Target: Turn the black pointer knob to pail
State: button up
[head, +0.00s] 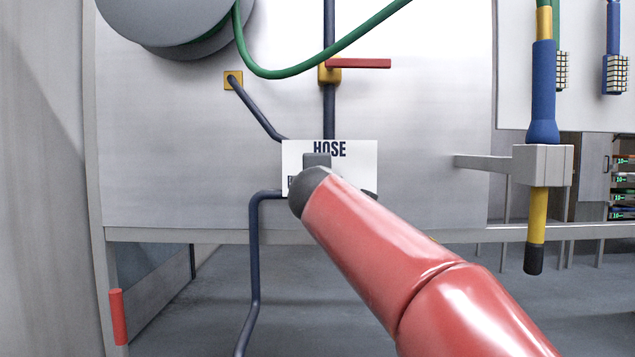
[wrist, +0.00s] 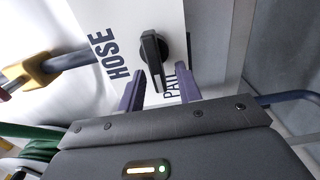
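The black pointer knob (wrist: 153,52) is on a white plate (wrist: 98,14) lettered HOSE and PAIL. In the wrist view it is a dark bar running from top to bottom, its lower end near the partly covered PAIL lettering. I cannot tell which end is the pointer. My gripper (wrist: 160,82) is open, with one purple finger on each side of the knob's lower end. I see gaps beside the knob but cannot tell if a finger touches it. In the head view, the plate (head: 365,158) shows, but my red arm hides the knob and fingertips.
Dark pipes (head: 253,270) run beside and above the plate. A yellow valve with a red handle (head: 360,63) and a green hose (head: 330,60) are above it. A grey bracket holding a blue and yellow wand (head: 543,90) is at the right.

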jog(key=s+b, duration=0.1)
jog(key=s, duration=0.6)
jog(key=shift+s, duration=0.4)
jog(key=s+d+f+m+g+h+p, duration=0.3)
jog(key=s+d+f+m+g+p, duration=0.35)
jog(key=s+d+f+m, duration=0.5)
jog(key=s+d+f+m+g+y+p, duration=0.1)
jog(key=s+d+f+m+g, duration=0.1)
jog(key=s+f, duration=0.7)
jog(key=s+d+f+m+g+y+p, duration=0.2)
jog(key=s+f+m+g, duration=0.2)
jog(key=s+f, duration=0.4)
jog(key=shift+s+d+f+m, duration=0.25)
jog(key=shift+s+f+m, duration=0.1)
jog(key=shift+f, duration=0.15)
